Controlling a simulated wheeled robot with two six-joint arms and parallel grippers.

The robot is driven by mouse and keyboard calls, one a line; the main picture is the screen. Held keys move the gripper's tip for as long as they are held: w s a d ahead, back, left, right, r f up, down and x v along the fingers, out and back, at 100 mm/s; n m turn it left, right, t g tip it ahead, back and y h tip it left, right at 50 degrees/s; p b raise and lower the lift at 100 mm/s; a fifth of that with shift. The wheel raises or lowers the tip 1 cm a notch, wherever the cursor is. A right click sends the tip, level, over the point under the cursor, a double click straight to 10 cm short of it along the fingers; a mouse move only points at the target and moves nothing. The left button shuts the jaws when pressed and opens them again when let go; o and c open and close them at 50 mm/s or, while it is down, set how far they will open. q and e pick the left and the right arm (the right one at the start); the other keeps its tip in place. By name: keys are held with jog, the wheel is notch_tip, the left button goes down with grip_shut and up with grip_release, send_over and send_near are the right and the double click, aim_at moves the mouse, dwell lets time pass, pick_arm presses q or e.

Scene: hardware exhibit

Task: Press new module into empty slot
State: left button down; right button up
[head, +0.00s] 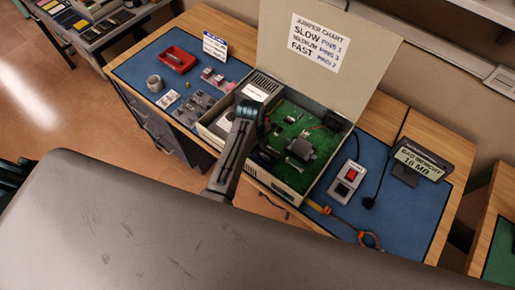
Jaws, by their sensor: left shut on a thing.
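An open beige computer case (293,187) stands on the blue mat with its lid raised. Inside is a green circuit board (287,130) with several dark and grey parts. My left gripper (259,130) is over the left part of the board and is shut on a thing. That thing, likely the new module, is mostly hidden by my wrist and too small to make out. The empty slot cannot be told apart at this size, nor whether the module touches it. My right gripper is not in view.
A red tray (178,60), a grey cup (155,83) and small parts (193,105) lie left of the case. A switch box (347,181) with a red button, an orange-handled tool (369,239) and a memory display (419,163) are at right.

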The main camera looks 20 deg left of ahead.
pick_arm(q)
jog(key=shift+f, duration=0.15)
jog(key=shift+f+b, duration=0.4)
jog(key=shift+f, duration=0.45)
dwell(0.5)
jog(key=shift+s+f, duration=0.1)
dwell(0.5)
jog(key=c, duration=1.5)
grip_release()
jog(key=shift+f, duration=0.1)
jog(key=o, duration=0.3)
jog(key=shift+o, duration=0.2)
jog(key=shift+r, duration=0.3)
jog(key=shift+r+p, duration=0.4)
